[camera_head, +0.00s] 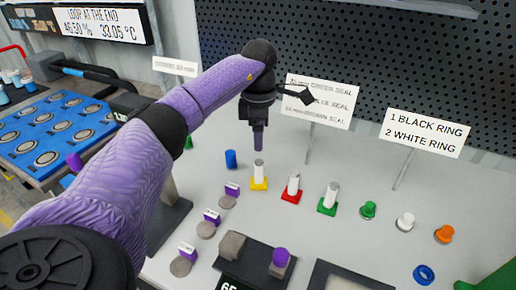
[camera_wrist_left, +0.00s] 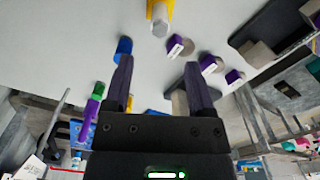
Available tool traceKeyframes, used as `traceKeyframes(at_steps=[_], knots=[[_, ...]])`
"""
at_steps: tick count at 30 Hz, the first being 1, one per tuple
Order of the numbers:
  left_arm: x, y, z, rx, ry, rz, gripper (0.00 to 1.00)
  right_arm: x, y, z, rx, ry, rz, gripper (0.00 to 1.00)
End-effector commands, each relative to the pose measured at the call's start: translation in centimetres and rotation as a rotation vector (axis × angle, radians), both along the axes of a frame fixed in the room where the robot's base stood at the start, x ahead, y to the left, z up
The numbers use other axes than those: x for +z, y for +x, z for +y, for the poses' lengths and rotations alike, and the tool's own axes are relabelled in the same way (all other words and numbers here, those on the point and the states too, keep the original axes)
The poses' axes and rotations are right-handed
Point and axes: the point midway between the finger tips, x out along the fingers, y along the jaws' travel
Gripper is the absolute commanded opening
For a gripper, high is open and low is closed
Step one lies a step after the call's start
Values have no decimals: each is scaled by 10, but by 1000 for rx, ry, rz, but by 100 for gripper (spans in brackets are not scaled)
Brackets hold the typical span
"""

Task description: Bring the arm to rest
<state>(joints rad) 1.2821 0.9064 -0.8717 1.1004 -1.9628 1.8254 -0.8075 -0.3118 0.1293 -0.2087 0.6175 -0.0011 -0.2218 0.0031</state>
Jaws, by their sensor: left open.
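My left arm, in a purple sleeve, reaches in from the left of the head view and bends down over the grey worktop (camera_head: 330,235). My left gripper (camera_head: 259,148) hangs fingers down above the back of the worktop, behind the white post on a yellow base (camera_head: 258,178). In the left wrist view the two fingers of this gripper (camera_wrist_left: 158,78) stand apart with nothing between them. A blue cylinder (camera_head: 231,159) stands to the left of the gripper; it also shows beyond one fingertip in the wrist view (camera_wrist_left: 124,46). My right gripper is not in view.
White posts on red (camera_head: 291,197) and green (camera_head: 327,206) bases stand to the right. Green, white and orange parts (camera_head: 444,233) and a blue ring (camera_head: 424,275) lie farther right. Sign cards (camera_head: 424,133) stand behind. A blue tray (camera_head: 50,130) is at left.

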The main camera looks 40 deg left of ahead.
Motion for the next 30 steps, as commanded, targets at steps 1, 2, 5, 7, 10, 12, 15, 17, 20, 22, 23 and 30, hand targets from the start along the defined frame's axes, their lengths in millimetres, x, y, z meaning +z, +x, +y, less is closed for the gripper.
traceKeyframes(at_steps=[1,2,5,7,10,12,15,17,20,22,23,30], knots=[[14,0,0,0,0,-3,71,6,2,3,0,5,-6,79],[19,0,0,-1,0,-3,71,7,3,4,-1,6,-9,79],[29,0,0,-1,0,0,71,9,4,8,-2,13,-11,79],[31,0,0,-1,-1,1,71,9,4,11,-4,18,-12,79],[30,0,0,-1,0,1,71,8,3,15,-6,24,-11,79],[30,0,0,-1,0,1,71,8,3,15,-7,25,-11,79],[30,0,0,-1,0,1,71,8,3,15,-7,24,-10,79],[30,0,0,-1,0,1,71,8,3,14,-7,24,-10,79],[33,0,0,-1,0,0,71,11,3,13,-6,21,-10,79],[47,-1,0,-1,0,-5,71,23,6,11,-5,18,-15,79],[57,-1,0,-1,0,-8,71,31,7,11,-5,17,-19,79],[110,-3,0,-1,1,-24,71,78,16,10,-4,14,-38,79]])
